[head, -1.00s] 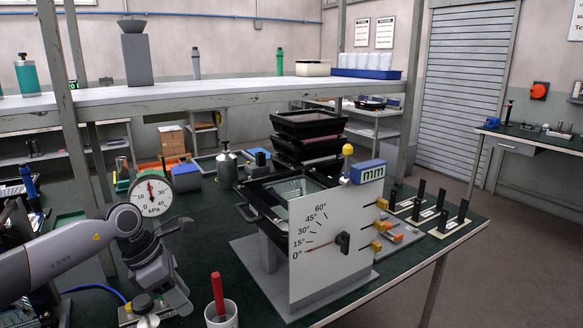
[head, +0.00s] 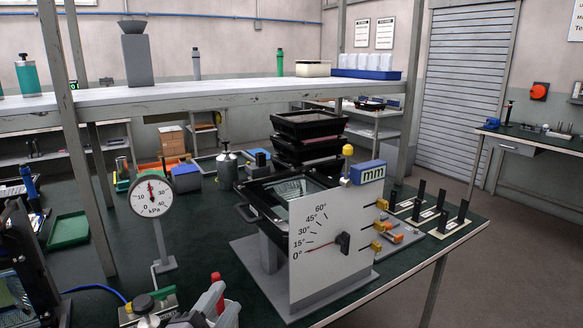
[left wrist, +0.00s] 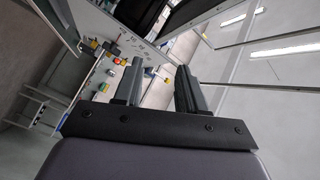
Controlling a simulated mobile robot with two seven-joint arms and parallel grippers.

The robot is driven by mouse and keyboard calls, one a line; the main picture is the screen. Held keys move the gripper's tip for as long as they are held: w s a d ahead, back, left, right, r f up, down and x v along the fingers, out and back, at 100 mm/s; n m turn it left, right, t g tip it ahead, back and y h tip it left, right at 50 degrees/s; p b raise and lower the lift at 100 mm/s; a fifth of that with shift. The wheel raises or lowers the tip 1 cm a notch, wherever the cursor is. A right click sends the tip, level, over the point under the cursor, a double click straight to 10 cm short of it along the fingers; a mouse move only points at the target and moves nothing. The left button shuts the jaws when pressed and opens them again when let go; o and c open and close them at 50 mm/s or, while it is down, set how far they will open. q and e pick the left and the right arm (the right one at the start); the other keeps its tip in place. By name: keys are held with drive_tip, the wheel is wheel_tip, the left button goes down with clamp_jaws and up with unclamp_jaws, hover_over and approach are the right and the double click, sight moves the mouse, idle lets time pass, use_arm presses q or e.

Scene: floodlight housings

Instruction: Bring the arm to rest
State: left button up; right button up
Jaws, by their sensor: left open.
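My left gripper (head: 208,302) shows at the bottom edge of the head view, in front of the cup with a red-handled tool, and hides most of that cup. Only part of the gripper is in the picture. In the left wrist view its two fingers (left wrist: 159,84) stand apart with nothing between them. The floodlight housing (head: 265,205) sits on the tilt stand behind the white angle plate (head: 318,270), to the right of the gripper and apart from it. My right gripper is not in view.
A pressure gauge (head: 151,197) stands left of the tilt stand. Stacked black housings (head: 308,127) are behind it. A shelf (head: 230,92) crosses above the bench. Black posts (head: 442,200) stand at the right. The green bench top between gauge and stand is clear.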

use_arm(q)
drive_tip(key=s+a+f+n+g+y, duration=0.5)
drive_tip(key=s+a+f+n+g, duration=0.2)
drive_tip(key=s+a+f+n, duration=0.4)
drive_tip(key=s+f+n+g, duration=0.1)
drive_tip(key=s+f+g, duration=0.2)
drive_tip(key=s, duration=0.4)
drive_tip(key=s+f+n+g, duration=0.1)
drive_tip(key=s+f+g, duration=0.25)
drive_tip(key=s, duration=0.45)
drive_tip(key=w+d+f+t+h+b, duration=0.1)
drive_tip(key=w+f+t+b, duration=0.1)
drive_tip(key=f, duration=0.4)
drive_tip(key=w+d+f+t+h+b, duration=0.1)
drive_tip(key=w+f+t+b, duration=0.1)
drive_tip(key=f, duration=0.5)
drive_tip(key=shift+w+d+t, duration=0.25)
drive_tip(key=shift+w+t, duration=0.65)
drive_tip(key=shift+t, duration=0.35)
